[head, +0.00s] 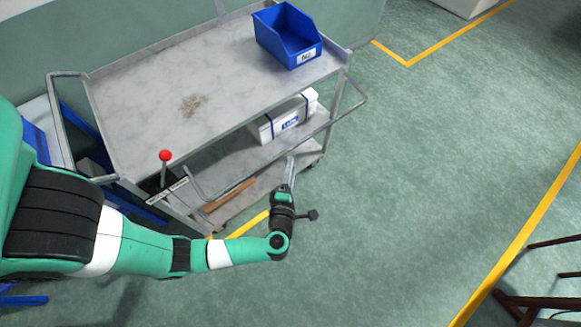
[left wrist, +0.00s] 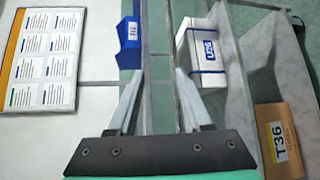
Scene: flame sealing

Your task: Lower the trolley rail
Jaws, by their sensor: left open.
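The grey metal trolley (head: 150,90) stands at the upper left in the head view. Its thin rail (head: 250,165) runs along the front side, below the level of the top shelf. A lever with a red knob (head: 165,156) stands at the trolley's left front corner. My left gripper (head: 291,160) is at the trolley's front, close to the rail's right part. In the left wrist view my left gripper (left wrist: 157,98) is open, with metal bars of the trolley showing between and beyond its fingers. I cannot tell whether it touches the rail. My right gripper is not in view.
A blue bin (head: 287,36) stands on the top shelf at the back right. A white box with blue straps (head: 284,118) sits on the lower shelf, and a brown box labelled T36 (left wrist: 280,140) shows in the left wrist view. The green floor (head: 430,190) to the right is clear.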

